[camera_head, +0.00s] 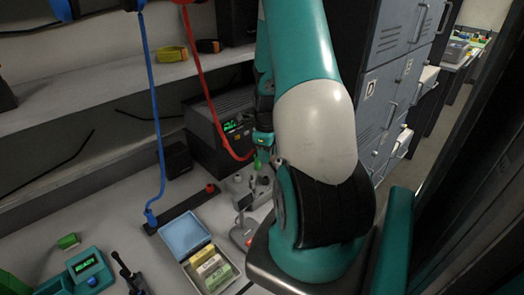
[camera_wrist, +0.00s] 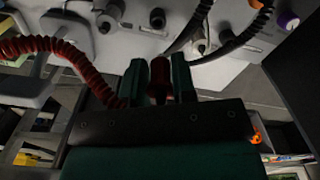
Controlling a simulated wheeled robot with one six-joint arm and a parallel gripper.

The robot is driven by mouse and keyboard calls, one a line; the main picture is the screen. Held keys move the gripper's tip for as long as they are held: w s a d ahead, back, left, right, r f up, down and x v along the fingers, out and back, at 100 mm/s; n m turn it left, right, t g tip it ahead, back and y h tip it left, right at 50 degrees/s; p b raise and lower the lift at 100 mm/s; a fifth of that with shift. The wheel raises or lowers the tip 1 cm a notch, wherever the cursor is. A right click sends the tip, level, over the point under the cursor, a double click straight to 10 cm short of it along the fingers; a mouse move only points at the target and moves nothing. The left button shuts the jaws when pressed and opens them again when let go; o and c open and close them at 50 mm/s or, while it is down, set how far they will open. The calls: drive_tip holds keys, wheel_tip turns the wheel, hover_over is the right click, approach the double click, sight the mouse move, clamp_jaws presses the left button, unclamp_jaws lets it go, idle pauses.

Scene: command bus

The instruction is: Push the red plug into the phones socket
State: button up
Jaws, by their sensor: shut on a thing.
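My gripper (camera_wrist: 158,82) has two teal fingers shut on the red plug (camera_wrist: 160,77), which lies between them in the wrist view. A red coiled cable (camera_wrist: 50,45) curves away to the left there. In the head view my gripper (camera_head: 262,147) is small and partly hidden behind my arm. The red cable (camera_head: 206,90) hangs from above and runs down to it. A pale panel (camera_wrist: 140,38) with several round dark fittings lies beyond the fingertips, apart from the plug. I cannot read any label, so I cannot tell which fitting is the phones socket.
A blue cable (camera_head: 153,100) ends at a black strip (camera_head: 180,210) with a red fitting (camera_head: 211,188). A blue-lidded box (camera_head: 187,236), a teal device (camera_head: 85,265) and a black unit with green display (camera_head: 225,130) stand nearby. Grey lockers (camera_head: 385,95) stand on the right.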

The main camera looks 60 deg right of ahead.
drive_tip(key=shift+w+a+f+b, duration=0.15)
drive_tip(key=shift+f+b, duration=0.4)
drive_tip(key=shift+f, duration=0.25)
wheel_tip(320, 180, down, 3)
drive_tip(key=shift+r+b, duration=0.2)
drive_tip(key=shift+b, duration=0.9)
drive_tip(key=shift+f+b, duration=0.5)
drive_tip(key=shift+f, duration=0.25)
drive_tip(key=shift+f+b, duration=0.4)
drive_tip(key=shift+f, duration=0.8)
idle(0.3)
drive_tip(key=o, duration=0.9)
drive_tip(key=shift+c, duration=0.2)
